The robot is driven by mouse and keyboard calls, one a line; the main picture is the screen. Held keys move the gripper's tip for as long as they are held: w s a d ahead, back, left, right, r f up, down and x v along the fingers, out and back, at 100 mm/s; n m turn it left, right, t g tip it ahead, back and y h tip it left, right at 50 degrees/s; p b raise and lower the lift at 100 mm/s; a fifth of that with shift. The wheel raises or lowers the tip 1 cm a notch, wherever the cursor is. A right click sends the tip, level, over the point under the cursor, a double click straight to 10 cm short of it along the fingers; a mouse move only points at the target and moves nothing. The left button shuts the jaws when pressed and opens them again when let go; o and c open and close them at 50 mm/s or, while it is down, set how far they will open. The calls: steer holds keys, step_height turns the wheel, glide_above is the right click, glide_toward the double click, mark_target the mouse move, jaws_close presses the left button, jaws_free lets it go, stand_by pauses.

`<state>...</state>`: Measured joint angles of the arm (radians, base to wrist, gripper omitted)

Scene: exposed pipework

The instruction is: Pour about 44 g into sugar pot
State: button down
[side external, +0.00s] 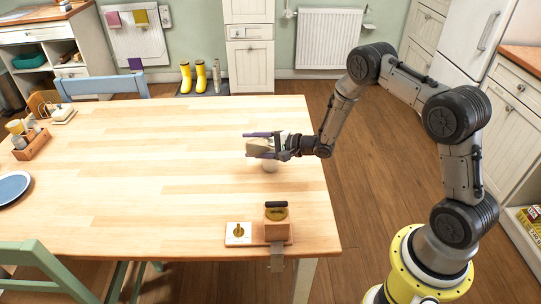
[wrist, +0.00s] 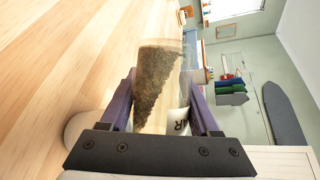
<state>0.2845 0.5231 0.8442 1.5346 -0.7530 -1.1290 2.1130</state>
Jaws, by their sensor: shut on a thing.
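My gripper (side external: 248,143) is shut on a clear jar (wrist: 172,62) and holds it above the table. The jar holds dark brown grains, lying along one side with a slanting surface, so it is tipped well over. A white label with the letters "AR" shows low on it in the wrist view; the rest is hidden. A small pale round pot (side external: 270,166), which looks like the sugar pot, stands on the table just below my gripper. A pale rounded shape (wrist: 78,127) at the lower left of the wrist view may be the same pot. Its inside is hidden, and I see no falling grains.
A wooden block with a brass-coloured dish (side external: 277,214) and a white plate with a brass piece (side external: 239,233) stand at the front table edge. A wooden caddy (side external: 30,144) and blue plate (side external: 12,187) are at far left. The middle of the table (side external: 150,170) is clear.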

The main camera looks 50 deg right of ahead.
steer(key=shift+d+r+m+t+p, duration=0.2)
steer(key=shift+r+m+t+p, duration=0.15)
steer(key=shift+m, duration=0.15)
stand_by(2.0)
